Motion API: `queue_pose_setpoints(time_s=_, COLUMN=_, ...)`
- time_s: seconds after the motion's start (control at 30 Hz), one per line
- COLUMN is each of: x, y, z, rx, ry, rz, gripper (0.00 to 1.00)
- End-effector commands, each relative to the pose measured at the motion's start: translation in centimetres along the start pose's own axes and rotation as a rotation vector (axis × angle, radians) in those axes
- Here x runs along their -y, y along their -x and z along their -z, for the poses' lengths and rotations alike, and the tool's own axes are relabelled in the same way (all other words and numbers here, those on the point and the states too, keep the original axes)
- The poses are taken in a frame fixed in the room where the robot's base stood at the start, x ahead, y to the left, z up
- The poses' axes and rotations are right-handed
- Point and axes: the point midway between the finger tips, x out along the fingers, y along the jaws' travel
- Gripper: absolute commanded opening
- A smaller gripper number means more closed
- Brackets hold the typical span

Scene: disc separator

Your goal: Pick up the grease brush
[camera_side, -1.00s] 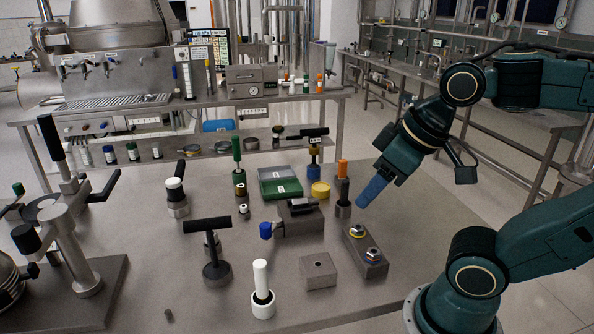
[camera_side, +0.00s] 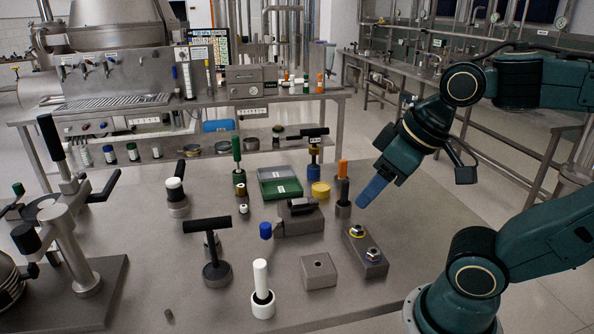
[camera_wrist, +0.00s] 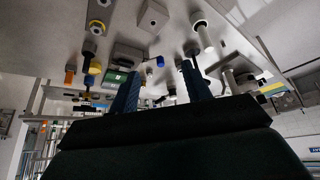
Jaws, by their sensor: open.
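My gripper (camera_side: 375,190) hangs above the right part of the table, its blue fingers pointing down and left. In the wrist view the two fingers are apart with nothing held between them (camera_wrist: 161,70). No label marks the grease brush, and I cannot tell for sure which handled tool it is. An orange-topped dark tool (camera_side: 342,170) stands in a small grey holder (camera_side: 343,209), just left of my gripper. Neither is touched by it.

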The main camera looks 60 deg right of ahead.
Motion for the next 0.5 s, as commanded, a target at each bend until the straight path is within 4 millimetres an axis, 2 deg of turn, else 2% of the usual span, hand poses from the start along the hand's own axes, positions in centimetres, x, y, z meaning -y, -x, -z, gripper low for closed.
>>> queue_pose_setpoints(time_s=0.5, x=-0.10, y=0.07, z=0.31, rx=0.002, ry=-0.005, rz=-0.003, gripper=0.51)
